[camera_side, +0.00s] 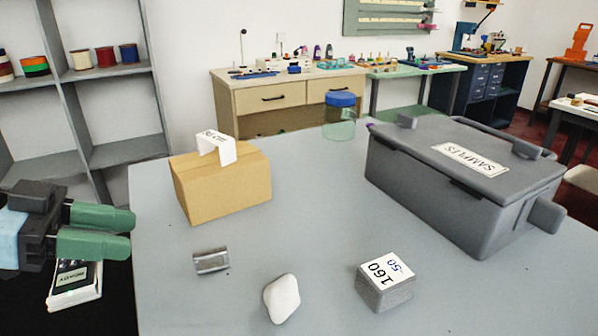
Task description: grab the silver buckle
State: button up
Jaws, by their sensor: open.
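The silver buckle (211,262) is a small grey metal piece lying on the grey counter (330,218), in front of the cardboard box. My gripper (132,232) is at the left, with two green fingers pointing right. It is open and nothing shows between the fingers. It is to the left of the buckle and apart from it, by the counter's left edge.
A cardboard box (228,192) stands behind the buckle. A white stone-like piece (281,299) and a grey block marked 160 (386,284) lie to the right. A grey SAMPLES case (450,195) and blue-lidded jar (340,128) stand farther back. The counter's middle is clear.

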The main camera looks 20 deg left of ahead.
aim_at(202, 254)
jog(key=shift+s+a+f+x, duration=0.1)
jog(key=shift+f+x, duration=0.2)
jog(key=shift+x, duration=1.85)
jog(key=shift+s+a+f+x, duration=0.1)
jog(key=shift+f+x, duration=0.2)
jog(key=shift+x, duration=1.85)
jog(key=shift+s+a+f+x, duration=0.1)
jog(key=shift+f+x, duration=0.2)
jog(key=shift+x, duration=1.85)
grip_shut()
